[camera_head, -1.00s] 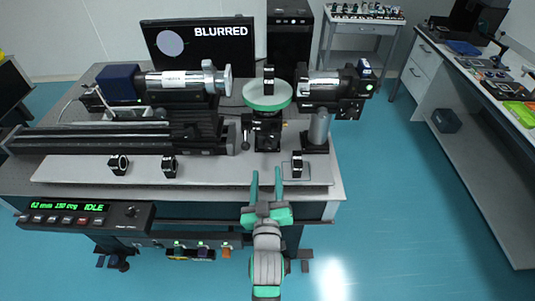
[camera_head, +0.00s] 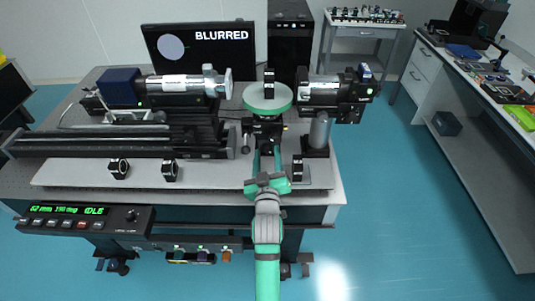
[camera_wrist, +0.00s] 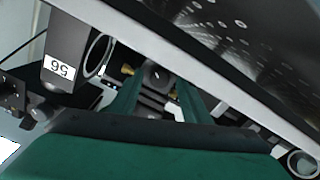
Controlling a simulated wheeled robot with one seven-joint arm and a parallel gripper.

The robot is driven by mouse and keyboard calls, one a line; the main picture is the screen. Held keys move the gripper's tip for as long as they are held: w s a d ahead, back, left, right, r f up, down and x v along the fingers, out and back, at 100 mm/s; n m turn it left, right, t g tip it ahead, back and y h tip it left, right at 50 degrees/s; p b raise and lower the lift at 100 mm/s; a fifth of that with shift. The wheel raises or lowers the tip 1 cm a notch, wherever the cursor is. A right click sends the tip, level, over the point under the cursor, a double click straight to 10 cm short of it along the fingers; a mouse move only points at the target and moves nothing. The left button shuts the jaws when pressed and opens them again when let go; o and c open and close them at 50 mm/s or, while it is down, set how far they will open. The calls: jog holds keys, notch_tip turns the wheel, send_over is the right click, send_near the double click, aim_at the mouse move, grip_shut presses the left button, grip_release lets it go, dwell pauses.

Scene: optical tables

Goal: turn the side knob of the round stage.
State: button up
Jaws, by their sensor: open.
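The round stage (camera_head: 267,97) is a pale disc with a green rim on a black mount, near the middle of the optical table. My gripper (camera_head: 267,152) points away from me with its two green fingers extended toward the front of the mount, below the disc. The fingers are apart. In the wrist view a dark rounded part (camera_wrist: 156,76), seemingly the side knob, shows between the fingertips (camera_wrist: 157,85). I cannot tell whether either finger touches it. A small black lever-like part (camera_head: 246,130) sticks out at the mount's left.
A black post mount (camera_head: 297,168) with a ring stands close right of my gripper. A camera tube (camera_head: 325,88) on a post is right of the stage, and a lens barrel (camera_head: 180,82) left.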

jog(key=shift+w+d, duration=0.15)
jog(key=shift+w, duration=0.1)
jog(key=shift+s+a, duration=0.1)
jog(key=shift+a, duration=0.15)
jog(key=c, duration=1)
jog(key=shift+c, duration=0.2)
jog(key=shift+m, duration=0.3)
jog(key=shift+d, duration=0.1)
jog(key=o, duration=1)
jog(key=shift+o, duration=0.2)
